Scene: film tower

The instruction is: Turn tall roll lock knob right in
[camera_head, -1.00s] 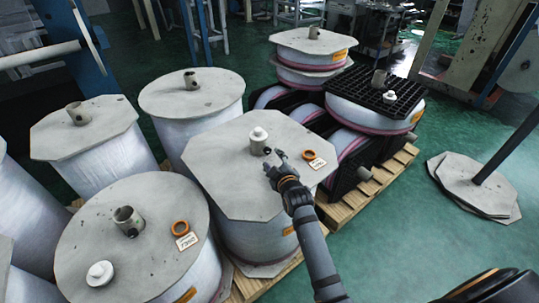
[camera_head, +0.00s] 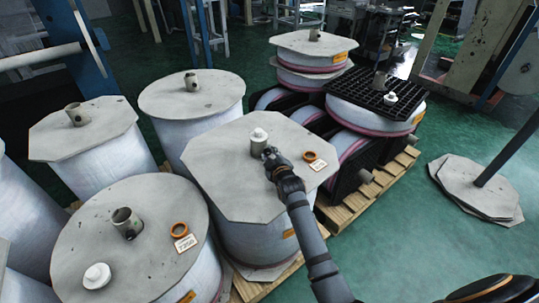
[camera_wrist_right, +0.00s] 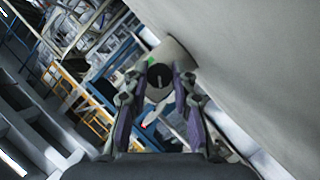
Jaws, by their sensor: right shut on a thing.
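The tall roll (camera_head: 235,185), wrapped in white film under a grey octagonal cover board, stands in the middle of the head view. A pale core tube (camera_wrist_right: 178,53) shows behind the knob. In the head view my gripper hides the knob. My left gripper is out of view.
Shorter wrapped rolls stand close on the left. A black grid pallet (camera_head: 365,86) with rolls is behind right.

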